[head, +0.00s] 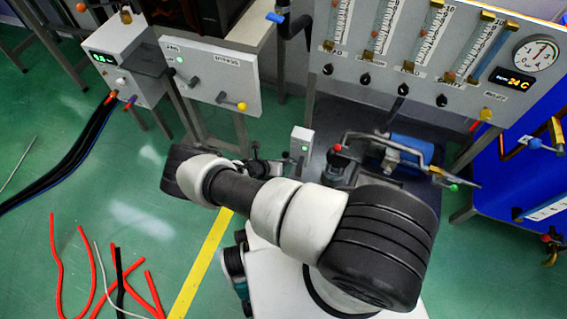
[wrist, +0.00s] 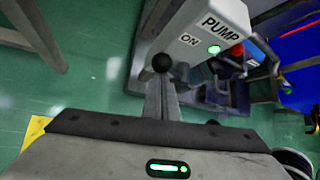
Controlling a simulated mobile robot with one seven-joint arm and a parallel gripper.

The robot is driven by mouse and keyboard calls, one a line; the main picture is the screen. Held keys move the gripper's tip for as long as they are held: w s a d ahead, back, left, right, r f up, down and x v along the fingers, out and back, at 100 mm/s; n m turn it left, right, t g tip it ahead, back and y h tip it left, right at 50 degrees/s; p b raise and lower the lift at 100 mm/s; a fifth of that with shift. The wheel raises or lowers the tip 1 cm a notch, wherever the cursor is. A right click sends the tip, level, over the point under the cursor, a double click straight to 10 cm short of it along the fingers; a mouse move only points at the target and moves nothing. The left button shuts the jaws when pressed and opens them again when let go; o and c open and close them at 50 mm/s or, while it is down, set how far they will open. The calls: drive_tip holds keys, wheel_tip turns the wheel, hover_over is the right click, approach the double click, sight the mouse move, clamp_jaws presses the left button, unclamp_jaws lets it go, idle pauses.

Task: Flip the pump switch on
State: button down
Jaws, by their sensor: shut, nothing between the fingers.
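The pump switch is a white box (wrist: 205,30) labelled PUMP and ON at the upper right of the wrist view. Its round indicator (wrist: 214,49) glows green. A black ball knob (wrist: 163,62) shows left of and below the box, close to the ON label. The head view shows the small white box (head: 301,140) too, with a green light, just beyond my arm. My gripper (wrist: 161,85) is shut and empty, its narrow fingers pointing up at the knob. The knob appears right at the fingertips; I cannot tell whether they touch.
A blue pump with pipes (head: 405,150) stands right of the switch. A panel of flow meters (head: 420,50) is behind it. A white lever panel (head: 210,75) stands at the left. Red hoses (head: 85,270) lie on the green floor.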

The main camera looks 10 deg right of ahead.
drive_tip(key=shift+w+r, duration=0.1)
drive_tip(key=shift+r, duration=0.05)
idle(0.3)
wheel_tip(320, 180, down, 4)
drive_tip(key=s+a+b, duration=0.1)
drive_tip(key=b, duration=0.3)
drive_tip(key=s+a+r+p, duration=0.3)
drive_tip(key=s+r+p, duration=0.2)
drive_tip(key=s+r, duration=0.1)
drive_tip(key=shift+s+a+r, duration=0.25)
drive_tip(key=shift+s+r, duration=0.1)
drive_tip(key=shift+r, duration=0.45)
